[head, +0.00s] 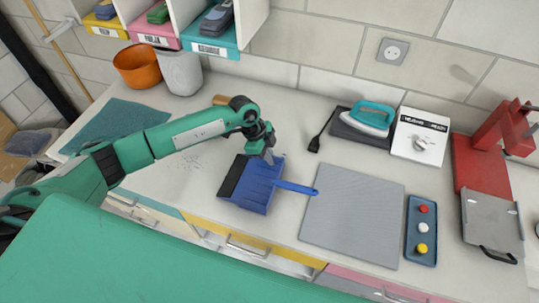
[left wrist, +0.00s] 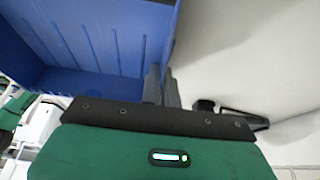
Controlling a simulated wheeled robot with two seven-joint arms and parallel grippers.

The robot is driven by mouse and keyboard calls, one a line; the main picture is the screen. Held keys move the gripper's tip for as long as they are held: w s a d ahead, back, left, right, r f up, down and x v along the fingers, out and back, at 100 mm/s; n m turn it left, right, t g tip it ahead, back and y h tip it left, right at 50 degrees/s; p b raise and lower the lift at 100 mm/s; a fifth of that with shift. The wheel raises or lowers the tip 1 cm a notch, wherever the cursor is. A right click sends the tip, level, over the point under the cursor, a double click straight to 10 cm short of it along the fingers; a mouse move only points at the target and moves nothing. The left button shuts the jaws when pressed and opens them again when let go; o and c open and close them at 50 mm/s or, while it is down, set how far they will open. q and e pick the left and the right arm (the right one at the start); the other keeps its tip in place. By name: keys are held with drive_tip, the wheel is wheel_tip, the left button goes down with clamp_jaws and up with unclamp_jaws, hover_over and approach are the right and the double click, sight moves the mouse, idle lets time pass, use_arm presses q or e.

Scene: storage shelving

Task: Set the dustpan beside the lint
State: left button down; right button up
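The blue dustpan (head: 262,184) with a dark front edge is at the middle of the worktop, its handle pointing right. Its ribbed inside fills the upper left of the left wrist view (left wrist: 100,40). My left gripper (head: 268,157) is at the dustpan's far side. In the left wrist view its two fingers (left wrist: 161,86) are close together at the dustpan's side wall and look shut on it. I cannot tell whether the dustpan touches the worktop. The lint (head: 188,161) shows as small grey specks left of the dustpan, partly behind my left arm. My right gripper is not in view.
A grey mat (head: 352,215) and a blue tray with buttons (head: 421,232) lie right of the dustpan. A teal cloth (head: 120,123), an orange pot (head: 138,65) and a grey bin (head: 181,72) stand at the left. An iron (head: 366,118) and a red press (head: 486,155) are at the right.

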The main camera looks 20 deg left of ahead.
use_arm(q)
drive_tip(key=shift+f, duration=0.25)
drive_tip(key=c, duration=1.7)
unclamp_jaws()
drive_tip(key=shift+f, duration=0.1)
drive_tip(key=b+v, duration=0.3)
drive_tip(key=v, duration=0.9)
